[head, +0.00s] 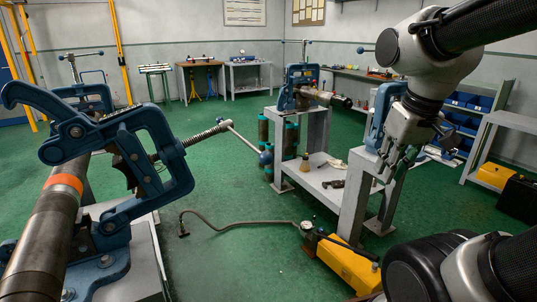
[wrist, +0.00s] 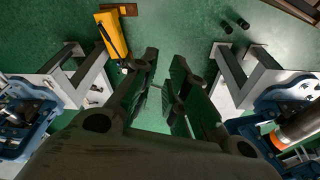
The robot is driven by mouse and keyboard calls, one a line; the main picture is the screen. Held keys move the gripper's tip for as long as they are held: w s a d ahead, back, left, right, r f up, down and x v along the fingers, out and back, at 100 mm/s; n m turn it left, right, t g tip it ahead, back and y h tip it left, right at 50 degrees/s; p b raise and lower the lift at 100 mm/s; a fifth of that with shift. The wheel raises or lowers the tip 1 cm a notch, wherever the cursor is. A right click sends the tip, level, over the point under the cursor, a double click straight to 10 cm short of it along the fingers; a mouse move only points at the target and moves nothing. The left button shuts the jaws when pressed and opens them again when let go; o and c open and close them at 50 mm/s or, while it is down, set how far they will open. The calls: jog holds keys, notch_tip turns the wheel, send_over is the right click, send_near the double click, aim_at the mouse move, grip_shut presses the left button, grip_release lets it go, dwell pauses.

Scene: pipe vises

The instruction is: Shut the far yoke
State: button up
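In the head view a blue pipe vise (head: 300,77) with an upright frame stands at the back of the grey bench, a pipe (head: 325,97) through it. Another blue frame (head: 383,112) stands at the bench's near end, partly hidden by my arm. I cannot tell which is the far yoke, or whether either is latched. The large near yoke (head: 172,160) is tipped over to the right, its screw pointing right. My gripper (head: 388,165) is open and empty, fingers downward, in front of the near-end frame; the wrist view shows a gap between its fingers (wrist: 166,62).
A thick pipe (head: 35,235) with an orange band lies in the near-left vise. A yellow pump (head: 345,262) and its hose lie on the floor. The near screw's long handle (head: 243,142) sticks out over open green floor. Shelves stand at right.

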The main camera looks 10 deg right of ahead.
jog(key=w+a+m+g, duration=0.1)
jog(key=w+a+m, duration=0.1)
jog(key=w, duration=0.3)
jog(key=w+a+f+m+g+y, duration=0.1)
jog(key=w+a, duration=0.2)
jog(key=w, duration=0.3)
jog(key=w+a+m+g+y, duration=0.1)
jog(key=w+a+m, duration=0.1)
jog(key=w, duration=0.3)
jog(key=shift+w+a+f+m, duration=0.15)
jog(key=shift+f+m, duration=0.05)
jog(key=shift+m, duration=0.1)
grip_shut()
jog(key=w+a+r+m+y, duration=0.2)
jog(key=w+a+r+m, duration=0.1)
jog(key=w+a+m, duration=0.15)
jog(key=s+a+f+m, duration=0.2)
jog(key=a+f+m, duration=0.1)
jog(key=a+f, duration=0.3)
jog(key=shift+a+g, duration=0.3)
jog(key=shift+a, duration=0.1)
